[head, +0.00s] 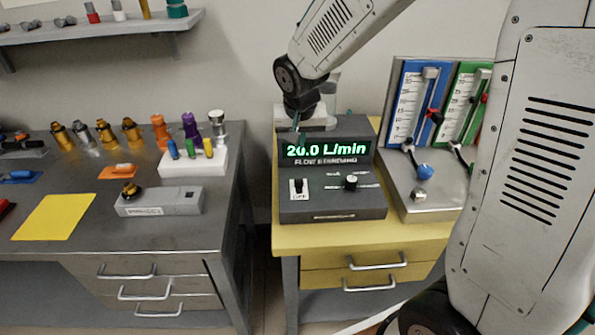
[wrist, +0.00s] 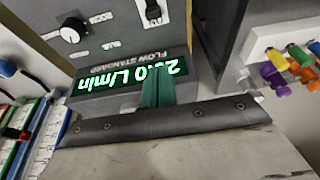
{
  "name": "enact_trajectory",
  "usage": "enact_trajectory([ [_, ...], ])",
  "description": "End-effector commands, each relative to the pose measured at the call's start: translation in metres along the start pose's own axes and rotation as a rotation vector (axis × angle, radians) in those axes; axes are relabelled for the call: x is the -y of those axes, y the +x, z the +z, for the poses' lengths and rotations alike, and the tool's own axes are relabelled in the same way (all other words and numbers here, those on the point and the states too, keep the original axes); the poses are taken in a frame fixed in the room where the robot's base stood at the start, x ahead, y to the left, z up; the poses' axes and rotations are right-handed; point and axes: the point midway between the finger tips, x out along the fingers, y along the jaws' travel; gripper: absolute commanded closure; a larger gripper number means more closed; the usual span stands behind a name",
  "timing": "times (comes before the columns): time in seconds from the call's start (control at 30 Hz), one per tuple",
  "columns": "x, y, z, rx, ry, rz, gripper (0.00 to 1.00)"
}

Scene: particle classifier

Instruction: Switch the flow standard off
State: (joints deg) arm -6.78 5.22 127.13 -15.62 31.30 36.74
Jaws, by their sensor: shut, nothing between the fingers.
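The flow standard (head: 333,208) is a dark grey box on the yellow cabinet. Its lit green display (head: 325,149) reads 20.0 L/min. My gripper (head: 298,134) is over the display's upper left part, behind the switch. In the wrist view, the shut, empty teal fingers (wrist: 157,75) cover part of the upside-down display (wrist: 115,80); the switch (wrist: 152,10) is at the top edge and the knob (wrist: 73,30) at upper left.
Blue and green flow meters (head: 430,105) stand right of the flow standard. A grey workbench (head: 150,234) with coloured parts, a white block (head: 190,165) and a yellow sheet (head: 54,217) is at left. A gap separates bench and cabinet (head: 380,240).

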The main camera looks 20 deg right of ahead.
Motion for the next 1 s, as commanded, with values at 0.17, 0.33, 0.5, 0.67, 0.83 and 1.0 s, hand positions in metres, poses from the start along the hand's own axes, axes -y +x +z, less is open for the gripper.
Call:
enact_trajectory([
  [0.17,0.004,0.008,-0.004,-0.006,0.006,-0.004,1.0],
  [0.33,0.004,0.008,-0.004,-0.006,0.006,-0.004,1.0],
  [0.5,0.004,0.012,-0.004,-0.004,0.005,-0.003,1.0],
  [0.67,0.004,0.033,-0.003,0.0,0.005,-0.002,1.0],
  [0.83,0.004,0.068,-0.003,0.0,0.004,-0.001,1.0],
  [1.0,0.004,0.1,-0.003,0.0,0.006,-0.001,1.0],
])
